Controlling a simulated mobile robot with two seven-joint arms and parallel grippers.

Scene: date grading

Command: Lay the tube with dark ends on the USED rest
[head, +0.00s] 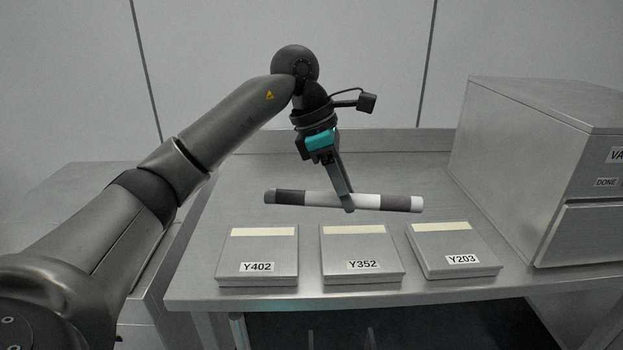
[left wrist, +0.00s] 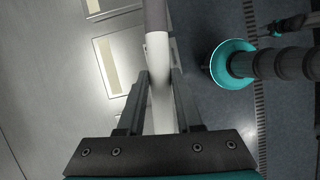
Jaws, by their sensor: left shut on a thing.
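The tube with dark ends (head: 375,201) is pale with a dark grey band near each end. It is held roughly level above the steel table, behind the labelled boxes. My left gripper (head: 348,206) is shut on it near its middle and reaches down from above. In the left wrist view the tube (left wrist: 158,60) runs between the two fingers of the left gripper (left wrist: 159,78), and its greyish far part leaves the top edge. I see no rest marked USED in either view. My right gripper is not in view.
Three flat metal boxes stand along the table (head: 215,291) front: Y402 (head: 257,248), Y352 (head: 362,248) and Y203 (head: 457,244). A large steel cabinet (head: 535,130) with a DONE label stands at the right. The table behind the boxes looks bare.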

